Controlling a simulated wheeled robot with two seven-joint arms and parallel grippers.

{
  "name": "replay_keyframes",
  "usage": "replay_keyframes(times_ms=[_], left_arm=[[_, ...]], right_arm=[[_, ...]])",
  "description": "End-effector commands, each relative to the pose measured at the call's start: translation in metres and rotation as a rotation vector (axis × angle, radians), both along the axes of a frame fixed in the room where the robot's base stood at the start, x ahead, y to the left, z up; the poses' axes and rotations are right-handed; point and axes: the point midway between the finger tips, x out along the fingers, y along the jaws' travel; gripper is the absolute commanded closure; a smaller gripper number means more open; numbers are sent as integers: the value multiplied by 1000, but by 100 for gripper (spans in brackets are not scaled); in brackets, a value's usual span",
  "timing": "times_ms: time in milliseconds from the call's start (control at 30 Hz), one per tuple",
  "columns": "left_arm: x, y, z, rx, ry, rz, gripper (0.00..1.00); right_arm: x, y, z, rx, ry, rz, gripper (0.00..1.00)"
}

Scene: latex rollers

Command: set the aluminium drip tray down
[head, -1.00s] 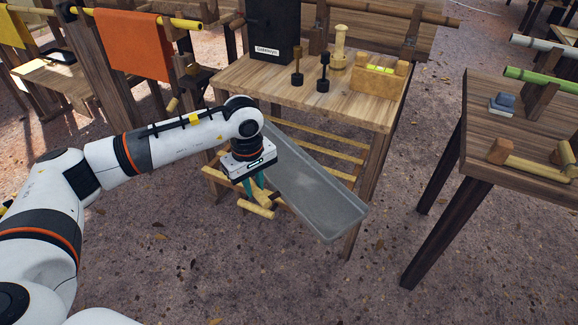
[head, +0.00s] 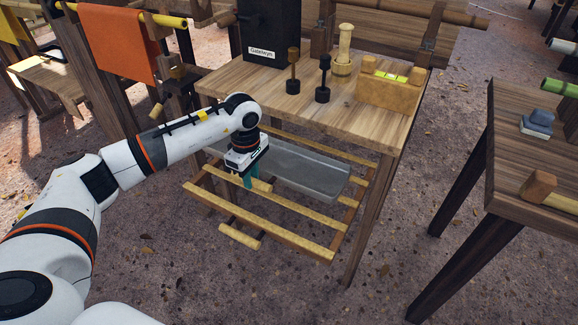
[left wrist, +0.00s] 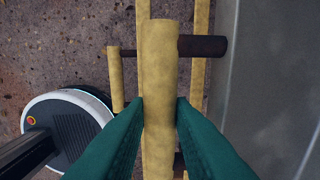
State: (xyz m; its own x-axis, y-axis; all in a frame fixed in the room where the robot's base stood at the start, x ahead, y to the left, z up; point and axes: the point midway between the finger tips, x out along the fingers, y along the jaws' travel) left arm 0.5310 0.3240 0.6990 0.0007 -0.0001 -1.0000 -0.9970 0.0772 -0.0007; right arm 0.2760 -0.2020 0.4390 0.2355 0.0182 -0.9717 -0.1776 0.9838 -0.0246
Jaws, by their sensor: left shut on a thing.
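The aluminium drip tray (head: 312,178) is a long, shallow grey pan beneath the wooden bench top, over a slatted wooden rack (head: 272,231). I cannot tell whether it rests on the slats. In the left wrist view the tray (left wrist: 275,80) runs along the right side. My left gripper (head: 249,182) points down at the tray's near left side. Its green fingers (left wrist: 159,108) are shut on a pale wooden handle bar (left wrist: 158,60) with a dark rod reaching towards the tray. The tray's far left part is hidden by my arm and the bench. My right gripper is out of view.
The bench top (head: 225,80) above carries a black box (head: 270,30), dark stamps, a wooden turned piece and a block with a level. The rack's front handle (head: 240,237) sticks out. A second table (head: 510,190) stands at right. The ground in front is clear.

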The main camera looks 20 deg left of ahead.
Motion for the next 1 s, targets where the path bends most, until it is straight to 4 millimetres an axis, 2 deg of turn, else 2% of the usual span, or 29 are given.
replay_keyframes(times_ms=[67,300,567,700,800,967,1000], left_arm=[[0,0,-7,-1,0,0,100],[0,0,-50,-1,1,1,100],[0,0,-72,-1,0,-1,100],[-1,-1,-94,-2,1,0,100],[0,0,-100,0,-1,0,100],[0,0,-100,0,-1,-1,100],[-1,0,-100,1,1,-1,72]], right_arm=[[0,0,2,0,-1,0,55],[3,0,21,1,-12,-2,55],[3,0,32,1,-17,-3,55],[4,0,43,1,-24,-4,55],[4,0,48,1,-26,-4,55],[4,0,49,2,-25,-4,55],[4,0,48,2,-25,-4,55]])
